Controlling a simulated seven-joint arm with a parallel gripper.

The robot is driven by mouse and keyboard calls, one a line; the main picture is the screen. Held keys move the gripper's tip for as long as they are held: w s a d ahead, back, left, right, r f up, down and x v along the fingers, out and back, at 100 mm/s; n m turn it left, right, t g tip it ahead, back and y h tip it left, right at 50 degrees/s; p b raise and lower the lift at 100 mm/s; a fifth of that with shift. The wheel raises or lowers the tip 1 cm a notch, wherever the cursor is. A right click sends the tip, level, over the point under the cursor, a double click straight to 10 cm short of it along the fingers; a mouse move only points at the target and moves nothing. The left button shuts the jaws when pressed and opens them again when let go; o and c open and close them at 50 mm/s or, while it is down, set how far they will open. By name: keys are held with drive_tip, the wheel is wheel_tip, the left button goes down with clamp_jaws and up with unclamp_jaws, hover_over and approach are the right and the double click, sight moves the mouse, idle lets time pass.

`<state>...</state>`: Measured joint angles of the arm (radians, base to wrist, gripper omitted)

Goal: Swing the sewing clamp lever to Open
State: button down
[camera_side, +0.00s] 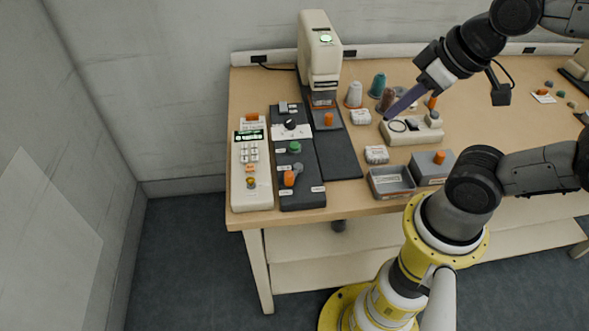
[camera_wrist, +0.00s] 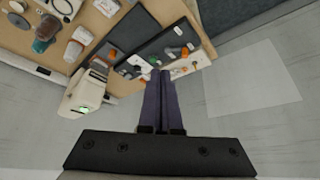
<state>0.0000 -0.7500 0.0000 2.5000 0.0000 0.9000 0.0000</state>
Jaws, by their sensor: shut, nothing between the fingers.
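A lever with an orange grip (camera_side: 289,178) stands at the front of a dark control panel (camera_side: 302,198), beside small white labels too small to read. Another orange knob (camera_side: 328,118) stands on the bed of the cream sewing machine (camera_side: 318,45). I cannot tell for sure which one is the clamp lever. My gripper (camera_side: 388,117) is shut and empty, its long purple fingers pointing down-left above the table, right of the machine and well apart from both. In the wrist view the closed fingertips (camera_wrist: 160,73) overlap the panel area far below, and the sewing machine (camera_wrist: 84,94) is at left.
A cream keypad box (camera_side: 252,190) stands left of the panel. Thread spools (camera_side: 354,94), a cream device with a ring (camera_side: 410,130) and grey bins (camera_side: 391,182) are near my gripper. A wall is behind the table. The air above the panel looks clear.

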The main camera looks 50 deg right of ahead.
drive_tip(key=c, duration=1.2)
unclamp_jaws()
drive_tip(key=shift+o, duration=1.3)
drive_tip(key=shift+m, duration=0.6)
drive_tip(key=shift+o, duration=1.2)
drive_tip(key=shift+w+r+m, duration=0.15)
drive_tip(key=shift+r+m, duration=0.2)
drive_tip(key=shift+m, duration=0.15)
drive_tip(key=w+m, duration=0.1)
drive_tip(key=w+r+m, duration=0.2)
drive_tip(key=shift+w+a+m, duration=0.3)
drive_tip(key=shift+m, duration=0.1)
drive_tip(key=m+g, duration=0.4)
drive_tip(key=g, duration=0.2)
hover_over(289, 173)
wheel_tip(289, 173, down, 10)
wheel_tip(289, 173, down, 13)
drive_tip(key=shift+f, duration=0.1)
